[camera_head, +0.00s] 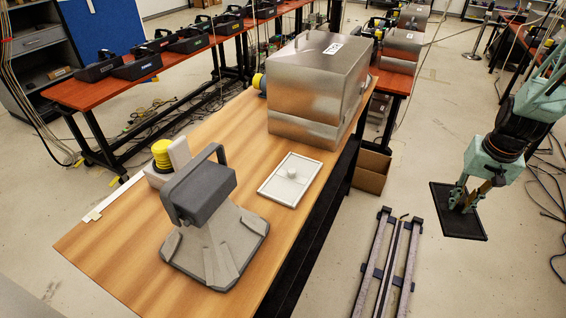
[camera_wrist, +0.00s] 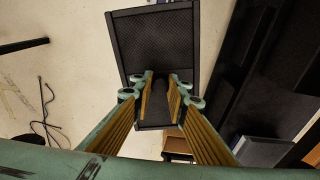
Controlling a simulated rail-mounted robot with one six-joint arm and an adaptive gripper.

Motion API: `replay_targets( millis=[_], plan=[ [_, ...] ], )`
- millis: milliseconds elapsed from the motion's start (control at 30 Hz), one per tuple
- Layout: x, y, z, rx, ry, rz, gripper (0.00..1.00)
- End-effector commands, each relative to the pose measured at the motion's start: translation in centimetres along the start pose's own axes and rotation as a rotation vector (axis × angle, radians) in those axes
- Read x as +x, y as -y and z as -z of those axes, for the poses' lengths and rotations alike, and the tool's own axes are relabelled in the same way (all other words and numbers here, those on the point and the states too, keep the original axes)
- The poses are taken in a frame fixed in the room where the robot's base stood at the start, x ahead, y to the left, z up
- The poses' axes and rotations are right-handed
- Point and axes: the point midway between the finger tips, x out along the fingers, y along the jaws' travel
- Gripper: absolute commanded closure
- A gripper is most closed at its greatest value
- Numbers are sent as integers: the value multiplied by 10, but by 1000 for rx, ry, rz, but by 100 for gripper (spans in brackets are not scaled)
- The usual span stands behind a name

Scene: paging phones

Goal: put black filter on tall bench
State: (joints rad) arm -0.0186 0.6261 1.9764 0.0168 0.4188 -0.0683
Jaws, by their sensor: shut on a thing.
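The black filter (camera_head: 458,222) is a flat dark rectangular panel at the right of the head view, hanging in the air well above the floor. My gripper (camera_head: 463,196) is over it and shut on its middle part. In the wrist view the black filter (camera_wrist: 155,35) shows a dark mesh face with a raised rim, and my gripper's fingers (camera_wrist: 160,95) are closed around a knob at its middle. The wooden-topped bench (camera_head: 130,265) stands to the left, apart from the filter; I cannot tell whether it is the tall bench.
On the wooden bench are a metal box (camera_head: 315,85), a white-framed panel (camera_head: 290,180), a grey stand (camera_head: 215,230) and a yellow-topped device (camera_head: 163,155). Red-topped benches (camera_head: 105,92) stand behind. Metal rails (camera_head: 388,265) lie on the floor between the filter and the wooden bench.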

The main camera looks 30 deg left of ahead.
Motion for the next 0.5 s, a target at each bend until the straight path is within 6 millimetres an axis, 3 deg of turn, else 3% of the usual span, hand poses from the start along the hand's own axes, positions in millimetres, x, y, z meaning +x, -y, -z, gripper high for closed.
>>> replay_targets(
  millis=[267,500],
  plan=[
    [-13,50,10,-220,-1,26,96],
    [-24,108,16,-476,0,58,96]
  ],
)
